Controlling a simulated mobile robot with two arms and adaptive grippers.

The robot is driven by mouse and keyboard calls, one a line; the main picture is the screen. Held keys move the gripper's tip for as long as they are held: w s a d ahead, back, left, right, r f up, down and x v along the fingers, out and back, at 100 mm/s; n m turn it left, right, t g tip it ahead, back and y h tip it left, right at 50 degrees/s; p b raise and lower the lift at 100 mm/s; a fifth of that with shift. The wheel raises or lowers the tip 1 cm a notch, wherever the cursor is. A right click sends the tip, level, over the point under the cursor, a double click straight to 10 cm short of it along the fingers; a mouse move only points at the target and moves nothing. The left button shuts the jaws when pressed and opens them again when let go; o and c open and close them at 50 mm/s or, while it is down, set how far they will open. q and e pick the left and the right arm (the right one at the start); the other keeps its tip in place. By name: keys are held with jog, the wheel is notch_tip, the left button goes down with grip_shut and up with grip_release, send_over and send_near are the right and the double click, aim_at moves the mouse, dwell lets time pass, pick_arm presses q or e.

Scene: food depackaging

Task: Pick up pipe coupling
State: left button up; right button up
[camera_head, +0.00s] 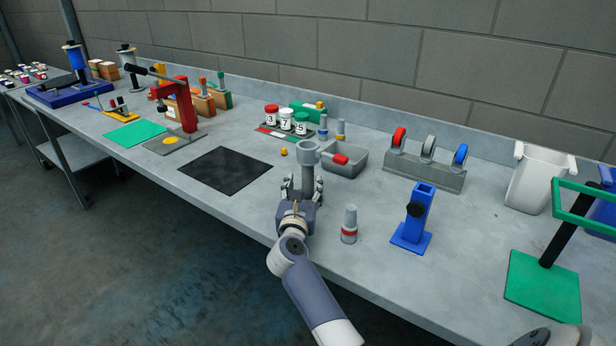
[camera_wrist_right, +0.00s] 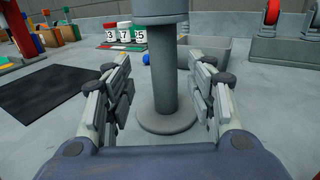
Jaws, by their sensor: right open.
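A grey cylinder with a hollow top (camera_head: 307,152), which looks like the pipe coupling, sits upright on a thinner grey post. It also shows, cut off by the top edge, in the right wrist view (camera_wrist_right: 160,10). The post (camera_wrist_right: 163,70) stands on a round base on the bench. My right gripper (camera_head: 303,188) is open, its fingers on either side of the post, below the wide cylinder. In the right wrist view, the fingers (camera_wrist_right: 162,88) show gaps to the post on both sides. My left gripper is not in view.
A grey bottle with a red band (camera_head: 349,226) and a blue stand (camera_head: 413,222) are to the right. A black mat (camera_head: 225,170) lies left. Labelled jars (camera_head: 286,119) stand behind.

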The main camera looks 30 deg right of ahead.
aim_at(307, 181)
jog(key=p+x, duration=0.1)
jog(key=x, duration=0.3)
jog(key=shift+d+f, duration=0.15)
jog(key=shift+d, duration=0.2)
jog(key=shift+w+d+f, duration=0.1)
jog(key=shift+w+d, duration=0.15)
jog(key=shift+w, duration=0.1)
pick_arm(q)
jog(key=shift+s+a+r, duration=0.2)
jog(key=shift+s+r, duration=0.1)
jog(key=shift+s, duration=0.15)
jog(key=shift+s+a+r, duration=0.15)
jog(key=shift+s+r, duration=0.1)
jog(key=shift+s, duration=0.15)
pick_arm(e)
jog(key=shift+a, duration=0.1)
grip_shut()
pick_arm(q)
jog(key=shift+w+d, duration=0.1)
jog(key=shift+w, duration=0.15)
